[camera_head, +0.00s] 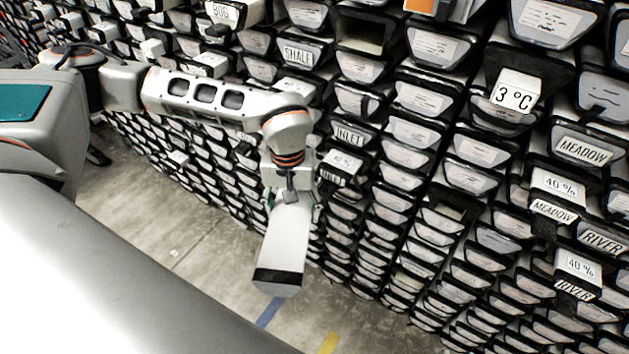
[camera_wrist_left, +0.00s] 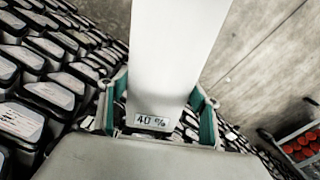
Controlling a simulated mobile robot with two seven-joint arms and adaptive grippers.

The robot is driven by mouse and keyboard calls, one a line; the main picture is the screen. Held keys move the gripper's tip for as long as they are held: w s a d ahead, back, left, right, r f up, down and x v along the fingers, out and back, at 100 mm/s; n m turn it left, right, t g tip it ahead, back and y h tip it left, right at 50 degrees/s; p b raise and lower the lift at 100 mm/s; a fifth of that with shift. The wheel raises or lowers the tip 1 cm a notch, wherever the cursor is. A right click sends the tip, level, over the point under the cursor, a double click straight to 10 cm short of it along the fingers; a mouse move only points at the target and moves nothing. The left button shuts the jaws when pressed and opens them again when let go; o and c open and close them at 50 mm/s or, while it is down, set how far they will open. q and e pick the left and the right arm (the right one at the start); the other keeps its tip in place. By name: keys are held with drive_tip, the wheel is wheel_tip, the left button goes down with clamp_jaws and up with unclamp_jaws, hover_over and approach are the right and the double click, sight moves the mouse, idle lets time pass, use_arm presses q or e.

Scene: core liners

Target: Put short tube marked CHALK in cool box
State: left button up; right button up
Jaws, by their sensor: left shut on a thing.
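My left gripper (camera_head: 290,196) is shut on a white tube (camera_head: 284,248) with a black band at its far end. The tube hangs tilted down over the floor, in front of the rack. In the left wrist view the tube (camera_wrist_left: 172,50) stands between the teal fingers, and a small label reading 40 % shows near its base. No CHALK marking can be read on it. A white block reading 3 °C (camera_head: 515,96) sits at a dark opening (camera_head: 524,62) at the upper right, apart from the gripper. I cannot tell for sure that this is the cool box. My right gripper is not in view.
A tall rack (camera_head: 405,165) of black-rimmed slots and tube ends fills the back and right. Signs read BOG, SHALE, INLET, MEADOW and RIVER. The floor (camera_head: 185,235) is clear at lower left. A crate with red items (camera_wrist_left: 300,148) shows in the wrist view.

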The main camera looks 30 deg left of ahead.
use_arm(q)
drive_tip(key=shift+s+a+f+m, duration=0.2)
drive_tip(key=shift+a+f+m, duration=0.05)
drive_tip(key=shift+f+m, duration=0.25)
drive_tip(key=shift+s+a+f+m, duration=0.2)
drive_tip(key=shift+f+m, duration=0.2)
drive_tip(key=shift+f, duration=0.2)
drive_tip(key=shift+s+d+f+m, duration=0.15)
drive_tip(key=shift+d+f+m, duration=0.45)
drive_tip(key=shift+d, duration=0.25)
drive_tip(key=shift+s+d+f+m, duration=0.1)
drive_tip(key=shift+d+f+m, duration=0.25)
drive_tip(key=shift+d+m, duration=0.4)
drive_tip(key=shift+d, duration=0.1)
drive_tip(key=shift+d, duration=0.15)
